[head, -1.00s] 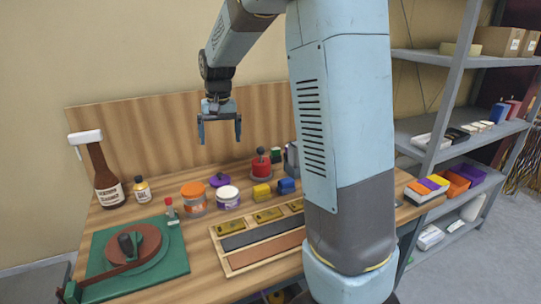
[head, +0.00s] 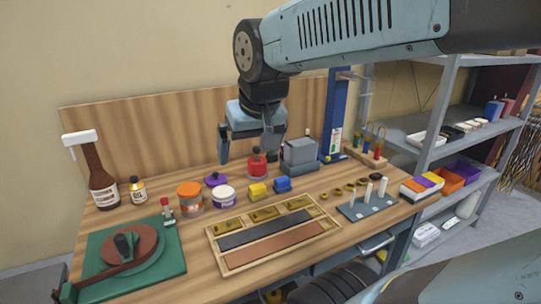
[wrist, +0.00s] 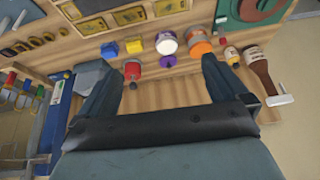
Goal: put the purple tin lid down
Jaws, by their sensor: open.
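The purple tin lid (head: 215,179) lies on the wooden bench, behind the white-topped jar and right of the orange-lidded jar. In the wrist view the purple lid (wrist: 168,61) shows between the finger lines, beyond the white-topped jar's near side. My gripper (head: 246,154) is open and empty, raised above the back of the bench, up and to the right of the lid. Its two fingers also frame the wrist view (wrist: 160,68). Nothing is between them and they do not touch the lid.
The white-topped jar (head: 224,196), orange-lidded jar (head: 190,198), red tin (head: 257,167), yellow block (head: 257,191) and blue block (head: 282,184) stand close around. A wooden tray (head: 229,262) lies in front. A brown bottle (head: 103,178) stands left; a grey block (head: 299,153) stands right.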

